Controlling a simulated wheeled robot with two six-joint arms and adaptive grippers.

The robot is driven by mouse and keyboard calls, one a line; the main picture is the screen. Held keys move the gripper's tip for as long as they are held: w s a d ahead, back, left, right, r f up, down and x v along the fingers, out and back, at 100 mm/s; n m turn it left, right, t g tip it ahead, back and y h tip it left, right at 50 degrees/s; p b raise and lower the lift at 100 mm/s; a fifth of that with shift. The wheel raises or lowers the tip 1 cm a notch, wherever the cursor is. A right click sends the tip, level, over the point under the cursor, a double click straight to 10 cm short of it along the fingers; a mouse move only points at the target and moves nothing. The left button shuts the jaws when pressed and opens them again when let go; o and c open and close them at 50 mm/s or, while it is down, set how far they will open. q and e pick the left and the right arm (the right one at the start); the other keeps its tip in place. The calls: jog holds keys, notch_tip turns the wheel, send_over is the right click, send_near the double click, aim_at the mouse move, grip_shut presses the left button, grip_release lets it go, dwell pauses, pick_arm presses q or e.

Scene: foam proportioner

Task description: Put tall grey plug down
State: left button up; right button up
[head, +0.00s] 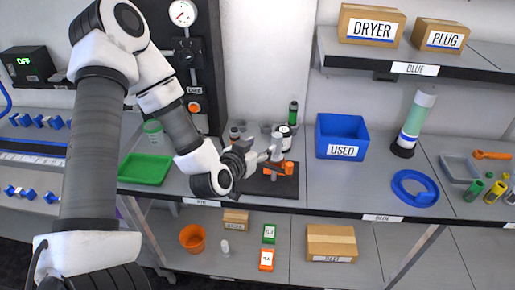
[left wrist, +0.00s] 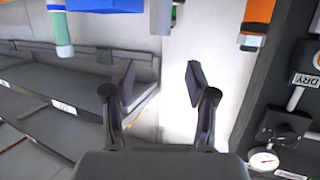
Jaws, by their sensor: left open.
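My left gripper (head: 262,158) reaches over the bench beside the foam proportioner (head: 284,168), which has orange parts and stands on a black base plate (head: 270,186). No plug is seen between the fingers. My right gripper is not in view.
A blue USED bin (head: 342,136) stands right of the proportioner. A green tray (head: 145,169) lies to its left. The bench before the USED bin is clear.

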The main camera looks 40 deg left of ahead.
pick_arm(q)
jog(key=s+d+f+m+g+h, duration=0.1)
jog(key=s+d+f+g, duration=0.2)
jog(key=f, duration=0.4)
jog(key=s+d+f+g+h, duration=0.1)
jog(key=s+d+f+g, duration=0.15)
jog(key=f, duration=0.35)
jog(key=s+d+f+g, duration=0.3)
jog(key=s+f, duration=0.4)
jog(key=s, duration=0.3)
jog(key=s+d+f+g, duration=0.3)
jog(key=s+f+g, duration=0.3)
jog(key=s, duration=0.5)
notch_tip(320, 180, down, 2)
jog(key=shift+d+f, duration=0.25)
jog(key=shift+d, duration=0.15)
jog(key=shift+w, duration=0.15)
